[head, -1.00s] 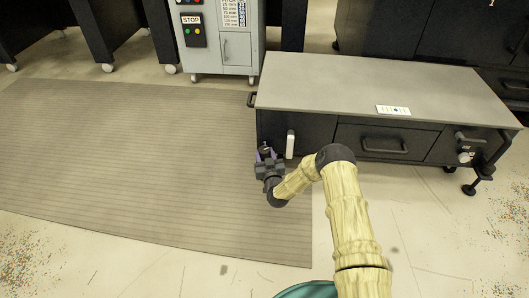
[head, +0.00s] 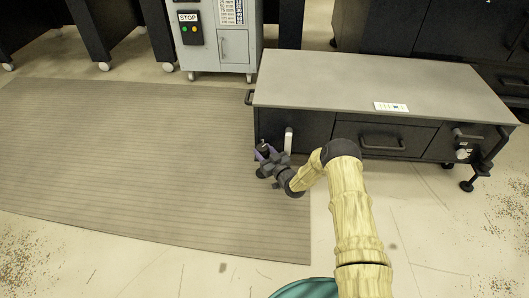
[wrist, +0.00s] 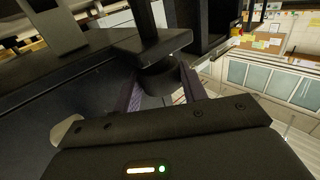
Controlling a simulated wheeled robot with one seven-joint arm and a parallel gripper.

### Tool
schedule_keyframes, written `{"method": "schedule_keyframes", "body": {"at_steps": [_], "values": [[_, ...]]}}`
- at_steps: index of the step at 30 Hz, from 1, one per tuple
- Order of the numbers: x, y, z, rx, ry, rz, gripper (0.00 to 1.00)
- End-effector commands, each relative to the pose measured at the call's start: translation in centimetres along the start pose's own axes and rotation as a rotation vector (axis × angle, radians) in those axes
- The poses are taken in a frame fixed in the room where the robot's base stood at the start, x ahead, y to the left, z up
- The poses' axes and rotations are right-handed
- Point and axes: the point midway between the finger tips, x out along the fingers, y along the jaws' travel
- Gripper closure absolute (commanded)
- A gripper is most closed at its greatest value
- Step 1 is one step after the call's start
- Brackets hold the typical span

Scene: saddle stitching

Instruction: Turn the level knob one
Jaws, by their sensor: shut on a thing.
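A dark round knob (wrist: 158,78) sits on a short dark post below a black bracket in the wrist view. The two purple fingers of my gripper (wrist: 160,88) are on either side of it, shut on it. In the head view my gripper (head: 264,153) is at the lower left front corner of the grey-topped black bench (head: 330,85), and a small dark part of the knob shows between the fingers. The fingers hide most of it there. A white card or gauge (head: 391,107) with small marks lies on the bench top; its marks are too small to read.
A pale upright handle (head: 289,140) is just right of my gripper. A drawer handle (head: 382,143) and a silvery round fitting (head: 463,154) are farther right. A grey machine (head: 233,40) stands behind. The ribbed mat (head: 130,160) on the left is clear.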

Motion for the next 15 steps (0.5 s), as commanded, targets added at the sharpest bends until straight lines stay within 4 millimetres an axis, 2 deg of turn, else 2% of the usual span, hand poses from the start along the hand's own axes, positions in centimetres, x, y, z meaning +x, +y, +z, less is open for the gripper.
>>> {"method": "schedule_keyframes", "body": {"at_steps": [1,4,15], "values": [[-0.06,-0.02,0.12,0.001,-0.002,0.000,0.54],[-0.05,-0.02,0.10,0.001,-0.001,0.001,0.36],[0.04,0.14,-0.07,0.000,0.001,0.011,0.36]]}}
